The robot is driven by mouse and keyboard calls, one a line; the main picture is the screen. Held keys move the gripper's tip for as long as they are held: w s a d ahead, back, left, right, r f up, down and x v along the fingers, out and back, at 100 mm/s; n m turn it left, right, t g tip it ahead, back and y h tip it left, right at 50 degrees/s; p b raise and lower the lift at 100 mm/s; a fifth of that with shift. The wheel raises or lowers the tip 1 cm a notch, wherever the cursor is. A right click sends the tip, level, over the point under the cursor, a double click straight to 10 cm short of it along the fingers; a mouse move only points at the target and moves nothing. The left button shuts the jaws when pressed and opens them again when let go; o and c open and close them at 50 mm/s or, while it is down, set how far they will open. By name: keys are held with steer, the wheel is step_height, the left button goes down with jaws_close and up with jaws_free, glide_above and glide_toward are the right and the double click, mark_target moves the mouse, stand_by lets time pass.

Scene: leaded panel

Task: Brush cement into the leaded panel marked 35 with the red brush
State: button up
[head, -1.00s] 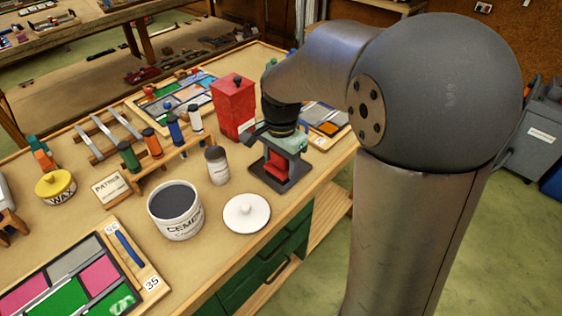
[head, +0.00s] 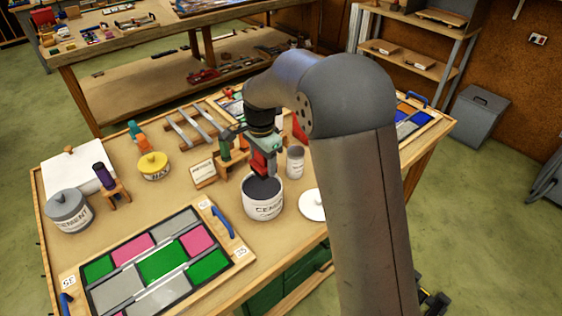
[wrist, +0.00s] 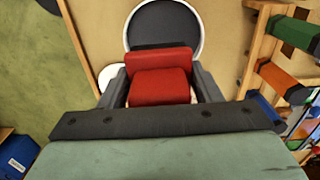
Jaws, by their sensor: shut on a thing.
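My gripper (head: 264,165) is shut on the red brush (wrist: 160,84), which shows as a red block between the dark fingers in the wrist view. A dark strip, perhaps bristles, shows at its far edge. The brush is over the open white cement pot (head: 263,207), whose dark grey contents also show in the wrist view (wrist: 165,25). I cannot tell whether the brush touches the cement. The leaded panel (head: 163,262), with pink, green and grey panes, lies flat on a wooden board marked 35 at the front left, with blue handles at its corners.
The pot's white lid (head: 313,205) lies on the bench to its right. A small canister (head: 295,163) stands behind. A lidded grey cement pot (head: 70,211), a yellow wax pot (head: 153,166) and a tool rack (head: 232,172) stand around. Bare bench lies between the wax pot and panel.

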steer(key=shift+a, duration=0.55)
steer(key=shift+w+d+f+b, duration=0.1)
steer(key=shift+f+b, duration=0.35)
steer(key=shift+f, duration=0.2)
steer(key=shift+f+b, duration=2.3)
steer(key=shift+f, duration=1.25)
steer(key=shift+r+p, duration=2.05)
steer(key=shift+r, duration=1.2)
